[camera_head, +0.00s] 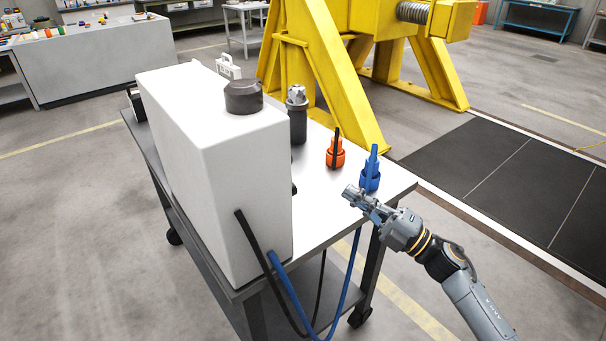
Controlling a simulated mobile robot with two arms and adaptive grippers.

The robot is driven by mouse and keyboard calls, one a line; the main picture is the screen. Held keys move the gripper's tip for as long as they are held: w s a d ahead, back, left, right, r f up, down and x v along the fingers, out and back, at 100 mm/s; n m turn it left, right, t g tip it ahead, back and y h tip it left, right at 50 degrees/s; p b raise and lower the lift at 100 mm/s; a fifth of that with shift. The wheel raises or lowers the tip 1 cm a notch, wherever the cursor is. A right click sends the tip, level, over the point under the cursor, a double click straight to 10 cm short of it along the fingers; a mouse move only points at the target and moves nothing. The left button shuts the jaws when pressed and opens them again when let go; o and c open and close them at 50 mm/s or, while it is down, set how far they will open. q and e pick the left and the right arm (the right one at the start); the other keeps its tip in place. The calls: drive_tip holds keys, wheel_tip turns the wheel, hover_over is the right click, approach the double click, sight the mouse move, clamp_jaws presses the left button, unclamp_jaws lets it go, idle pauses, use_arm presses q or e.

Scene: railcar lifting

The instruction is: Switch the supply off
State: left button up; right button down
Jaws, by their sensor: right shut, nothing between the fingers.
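A large white box-shaped unit (190,150) with a dark round cap (243,97) on top stands on a metal cart (325,225). A black hose (252,245) and a blue hose (284,283) come out of its near lower side. I cannot make out a supply switch; the unit's far side is mostly hidden. My right gripper (350,193) is shut and empty over the cart's right front edge, close to a blue connector (370,175). I cannot tell whether they touch. My left gripper is not in view.
An orange connector (335,154) and a dark cylindrical fitting (297,120) stand on the cart behind the blue connector. A yellow steel stand (325,75) rises behind the cart. Dark floor plates (510,180) lie to the right. A grey workbench (95,65) stands at the back left.

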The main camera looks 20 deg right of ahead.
drive_tip(key=w+a+r+n+g+y+p, duration=0.3)
drive_tip(key=w+a+n+g+y+p, duration=0.1)
drive_tip(key=a, duration=0.5)
drive_tip(key=shift+w+a+r+n+g, duration=0.35)
drive_tip(key=shift+w+n+g, duration=0.45)
drive_tip(key=shift+n+g, duration=0.6)
drive_tip(key=shift+d+r, duration=0.1)
drive_tip(key=shift+r, duration=0.05)
